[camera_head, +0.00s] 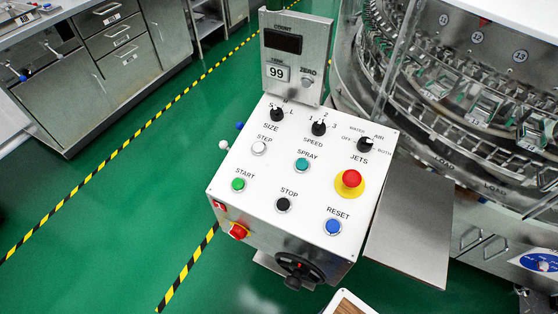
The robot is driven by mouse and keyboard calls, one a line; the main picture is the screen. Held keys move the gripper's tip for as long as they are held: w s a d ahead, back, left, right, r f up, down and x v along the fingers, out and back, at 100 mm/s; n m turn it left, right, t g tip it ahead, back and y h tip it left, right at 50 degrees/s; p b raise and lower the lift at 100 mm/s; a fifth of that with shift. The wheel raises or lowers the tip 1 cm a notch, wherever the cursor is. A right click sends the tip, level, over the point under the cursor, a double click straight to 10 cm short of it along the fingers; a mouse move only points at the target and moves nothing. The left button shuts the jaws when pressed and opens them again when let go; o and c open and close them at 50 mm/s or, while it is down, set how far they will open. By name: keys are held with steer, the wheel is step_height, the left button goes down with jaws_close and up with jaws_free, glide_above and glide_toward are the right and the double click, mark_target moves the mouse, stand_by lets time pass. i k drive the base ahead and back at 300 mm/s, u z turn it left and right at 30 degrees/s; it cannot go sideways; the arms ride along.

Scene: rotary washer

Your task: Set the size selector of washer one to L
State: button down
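The control panel (255,190) of a washer is a white sloped plate at the middle of the camera_head view. The size selector (277,115) is a small black rotary knob at the panel's upper left, above the word SIZE. An S shows at its upper left and an L at its upper right. Its pointer seems to be turned up between these letters, but it is too small to tell exactly. No number naming the washer is readable. My gripper is not in view.
Speed (319,128) and jets (365,145) knobs sit right of it. Below are several push buttons and a red emergency stop (351,178). A display post (295,55) rises behind the panel. The round washer drum (470,90) stands right. Green floor (110,190) is open left.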

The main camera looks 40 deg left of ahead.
mark_target(277, 114)
steer(key=u, duration=1.4)
